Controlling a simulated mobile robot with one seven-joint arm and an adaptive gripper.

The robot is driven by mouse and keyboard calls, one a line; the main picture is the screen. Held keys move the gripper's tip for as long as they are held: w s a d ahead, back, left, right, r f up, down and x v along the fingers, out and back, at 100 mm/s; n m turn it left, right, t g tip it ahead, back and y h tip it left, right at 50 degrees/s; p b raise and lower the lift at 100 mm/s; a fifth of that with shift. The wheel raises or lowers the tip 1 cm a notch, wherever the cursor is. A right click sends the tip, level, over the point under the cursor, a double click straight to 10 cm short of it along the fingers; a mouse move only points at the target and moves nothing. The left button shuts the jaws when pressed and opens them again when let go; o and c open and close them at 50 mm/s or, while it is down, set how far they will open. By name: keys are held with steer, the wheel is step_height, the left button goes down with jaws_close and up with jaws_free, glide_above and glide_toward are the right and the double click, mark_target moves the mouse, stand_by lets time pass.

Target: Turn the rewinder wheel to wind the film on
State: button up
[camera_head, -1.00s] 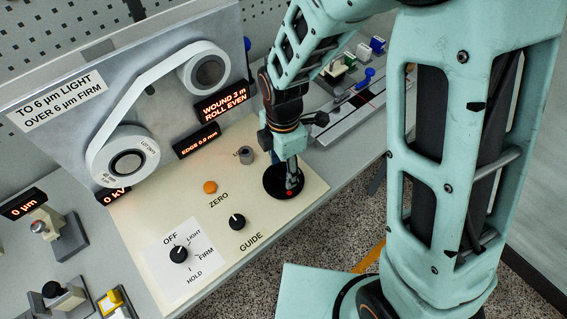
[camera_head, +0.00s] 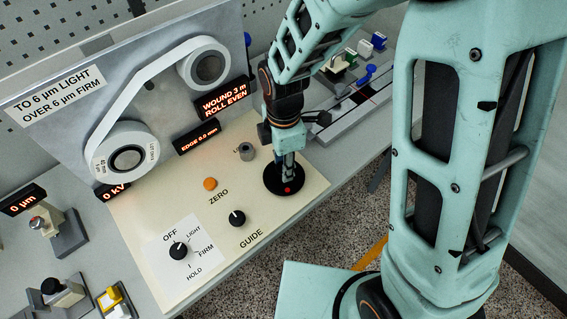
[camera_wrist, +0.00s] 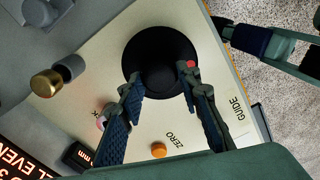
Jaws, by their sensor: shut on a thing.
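The rewinder wheel is a black disc (camera_head: 272,179) with a red mark, on the right of the cream panel. In the wrist view the wheel (camera_wrist: 135,55) lies below my gripper (camera_wrist: 163,85). The two fingers are shut on its dark centre, with the red mark beside the right finger. My gripper also shows in the head view (camera_head: 288,166), pointing down over the wheel. White film (camera_head: 150,90) runs between the lower left roll (camera_head: 98,155) and the upper right roll (camera_head: 187,72). A display (camera_head: 224,101) reads "WOUND 3 m ROLL EVEN".
A selector (camera_head: 179,250) has OFF, LIGHT, FIRM and HOLD. Another display (camera_head: 197,139) reads "EDGE 0.0 mm". Small devices stand at far left.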

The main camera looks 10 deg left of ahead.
steer(key=m+b, duration=0.1)
steer(key=m, duration=0.3)
steer(key=shift+f+b, duration=0.1)
steer(key=shift+b, duration=0.2)
steer(key=m+b, duration=0.1)
steer(key=m, duration=0.4)
steer(key=shift+w, duration=0.1)
steer(key=m+b, duration=0.2)
steer(key=m, duration=0.2)
steer(key=shift+m, duration=0.3)
steer(key=shift+m+b, duration=0.65)
steer(key=shift+m, duration=1.65)
steer(key=o, duration=1.2)
steer(key=shift+c, duration=0.2)
step_height(320, 180, up, 12)
